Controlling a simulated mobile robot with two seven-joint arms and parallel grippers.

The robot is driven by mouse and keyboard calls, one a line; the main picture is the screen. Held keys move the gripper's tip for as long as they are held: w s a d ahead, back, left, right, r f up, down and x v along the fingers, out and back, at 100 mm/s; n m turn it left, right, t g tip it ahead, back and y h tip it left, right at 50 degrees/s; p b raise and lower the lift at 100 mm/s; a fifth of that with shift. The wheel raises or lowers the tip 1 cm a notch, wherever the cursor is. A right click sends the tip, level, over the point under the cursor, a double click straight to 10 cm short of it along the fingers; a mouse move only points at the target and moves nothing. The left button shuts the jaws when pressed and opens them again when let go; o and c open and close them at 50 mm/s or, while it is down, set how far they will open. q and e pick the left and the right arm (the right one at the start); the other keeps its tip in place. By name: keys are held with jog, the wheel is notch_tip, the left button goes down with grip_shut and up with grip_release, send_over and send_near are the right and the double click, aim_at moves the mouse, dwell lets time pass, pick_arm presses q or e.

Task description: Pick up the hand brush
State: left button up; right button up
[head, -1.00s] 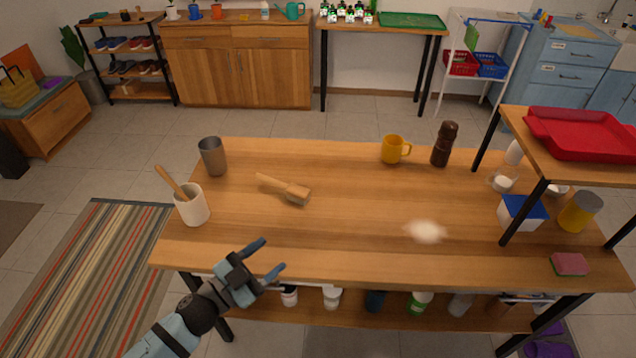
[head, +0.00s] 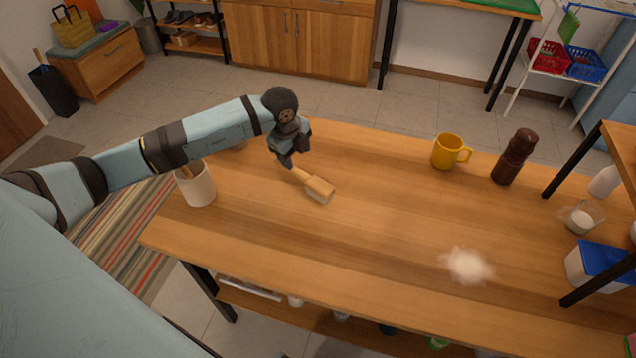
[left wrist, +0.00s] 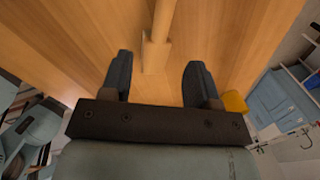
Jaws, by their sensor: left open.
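The hand brush (head: 319,190) is light wood with a blocky head and a thin handle. It lies on the wooden table, its head toward the lower right. My left gripper (head: 287,160) is above the handle end and hides part of the handle. In the left wrist view the brush (left wrist: 156,52) shows between and beyond the two open fingers (left wrist: 158,72), apparently not gripped. Whether a finger touches it I cannot tell. My right gripper is not in view.
A white crock (head: 198,188) stands left of the brush, under my left forearm. A yellow mug (head: 447,152) and a dark pepper mill (head: 514,157) stand at the back right. A white powder patch (head: 467,265) lies at front right. The table's middle is clear.

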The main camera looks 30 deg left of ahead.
aim_at(303, 174)
pick_arm(q)
jog(key=f, duration=0.3)
jog(key=w+f, duration=0.1)
jog(key=f, duration=0.2)
jog(key=w+d+f, duration=0.1)
jog(key=f, duration=0.2)
jog(key=shift+f, duration=0.4)
grip_shut()
